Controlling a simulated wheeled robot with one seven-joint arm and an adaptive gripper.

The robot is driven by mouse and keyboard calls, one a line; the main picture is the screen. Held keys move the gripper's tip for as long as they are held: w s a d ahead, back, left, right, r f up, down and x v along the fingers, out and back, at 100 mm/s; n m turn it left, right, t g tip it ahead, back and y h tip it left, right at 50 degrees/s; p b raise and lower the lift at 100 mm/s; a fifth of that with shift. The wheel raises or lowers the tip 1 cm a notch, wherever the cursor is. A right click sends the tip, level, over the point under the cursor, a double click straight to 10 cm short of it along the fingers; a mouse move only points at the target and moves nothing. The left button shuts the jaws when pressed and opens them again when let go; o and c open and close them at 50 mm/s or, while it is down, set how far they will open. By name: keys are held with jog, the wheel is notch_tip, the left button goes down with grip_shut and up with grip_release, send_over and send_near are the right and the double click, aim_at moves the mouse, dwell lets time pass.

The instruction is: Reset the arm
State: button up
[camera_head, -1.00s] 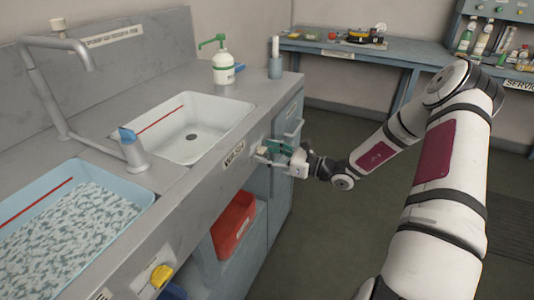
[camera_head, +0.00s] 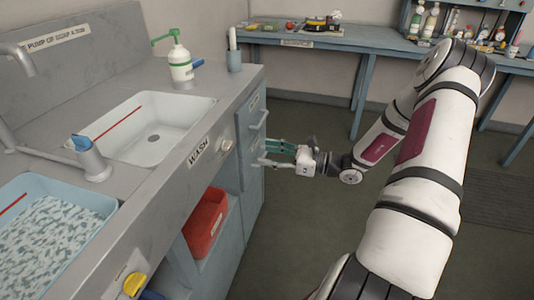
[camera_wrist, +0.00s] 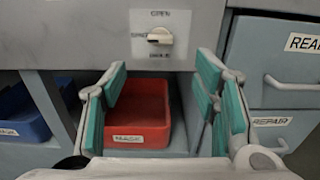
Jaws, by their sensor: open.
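My gripper (camera_head: 275,154) is open and empty, in front of the blue-grey sink cabinet (camera_head: 252,195), near the drawer fronts to the right of the WASH label. In the wrist view my gripper (camera_wrist: 162,105) shows its two green-padded fingers spread wide at left and right. Between and beyond them are a cream knob (camera_wrist: 160,36) on the counter front and a red bin (camera_wrist: 136,127) on the shelf below. In the head view my arm reaches in from the right, bent at the elbow. I cannot tell how far the fingertips are from the cabinet.
Drawers with handles (camera_head: 258,121) are near my gripper. A blue bench (camera_head: 345,44) runs along the back; open floor lies between.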

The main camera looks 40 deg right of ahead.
dwell(0.3)
jog(key=s+a+r+n+g, duration=0.6)
jog(key=a+n+g, duration=0.15)
jog(key=a, duration=0.25)
jog(key=s+a+r+n+g, duration=0.6)
jog(key=a+r+n, duration=0.1)
jog(key=a+n, duration=0.25)
jog(key=s+a+r+n+h, duration=0.1)
jog(key=s+r+n+h, duration=0.3)
jog(key=s, duration=0.6)
jog(key=s+r+n+h, duration=0.2)
jog(key=s+n+h, duration=0.5)
jog(key=s, duration=0.2)
notch_tip(320, 180, up, 15)
jog(key=t+p, duration=0.3)
jog(key=p, duration=1)
jog(key=shift+s+d, duration=0.35)
jog(key=shift+d, duration=0.1)
